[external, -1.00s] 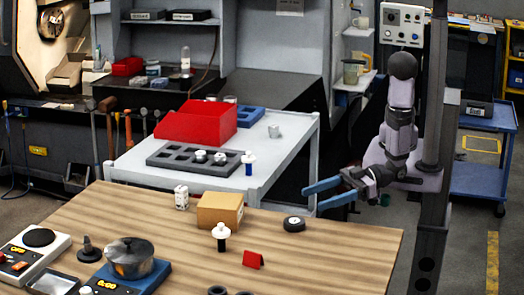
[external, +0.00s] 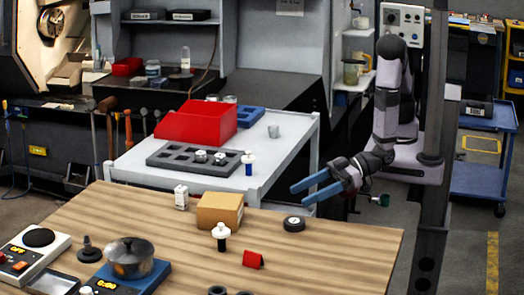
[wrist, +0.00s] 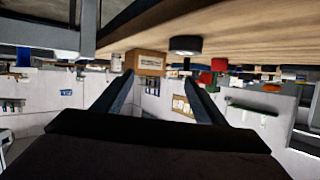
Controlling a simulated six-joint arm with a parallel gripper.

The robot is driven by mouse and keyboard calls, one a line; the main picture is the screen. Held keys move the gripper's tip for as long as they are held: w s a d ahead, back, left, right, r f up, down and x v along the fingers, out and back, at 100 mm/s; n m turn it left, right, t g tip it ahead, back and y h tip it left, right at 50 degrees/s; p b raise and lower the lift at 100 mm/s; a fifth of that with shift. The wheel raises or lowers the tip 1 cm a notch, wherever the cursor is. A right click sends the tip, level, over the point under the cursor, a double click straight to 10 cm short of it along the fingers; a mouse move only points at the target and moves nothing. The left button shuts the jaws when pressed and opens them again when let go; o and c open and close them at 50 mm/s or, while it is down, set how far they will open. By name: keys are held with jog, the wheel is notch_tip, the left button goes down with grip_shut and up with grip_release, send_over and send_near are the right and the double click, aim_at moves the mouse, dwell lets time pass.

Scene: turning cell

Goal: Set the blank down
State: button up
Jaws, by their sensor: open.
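My gripper (external: 299,195) has two blue fingers. They are spread apart with nothing between them, above the right back edge of the wooden table (external: 330,250). In the wrist view the dark fingers (wrist: 160,82) also stand apart and empty. A small grey cylinder (external: 274,131), which may be the blank, stands alone on the white bench (external: 290,150), beyond the fingers. Two similar light cylinders (external: 201,156) sit in pockets of the dark grey tray (external: 165,160). I cannot tell for sure which one is the blank.
A red bin (external: 195,124) and a blue tray (external: 250,117) are on the bench behind the grey tray. A cardboard box (external: 219,212) and a black round gauge (external: 294,224) are on the wooden table near the fingers.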

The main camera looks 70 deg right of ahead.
jog(key=w+d+f+m+g+h, duration=0.2)
jog(key=w+d+g+h, duration=0.1)
jog(key=w+d, duration=0.3)
jog(key=w+d+f+m+g+h, duration=0.15)
jog(key=w+d, duration=0.25)
jog(key=d, duration=0.5)
jog(key=s+d+r+m+g+h, duration=0.1)
jog(key=s+d+r+g+h, duration=0.1)
jog(key=d, duration=0.9)
jog(key=s+d+r+m+g+h, duration=0.1)
jog(key=s+d+g, duration=0.3)
jog(key=d, duration=0.7)
jog(key=shift+s+r+m+g+h, duration=0.4)
jog(key=shift+s+m+h, duration=0.25)
jog(key=shift+s, duration=0.6)
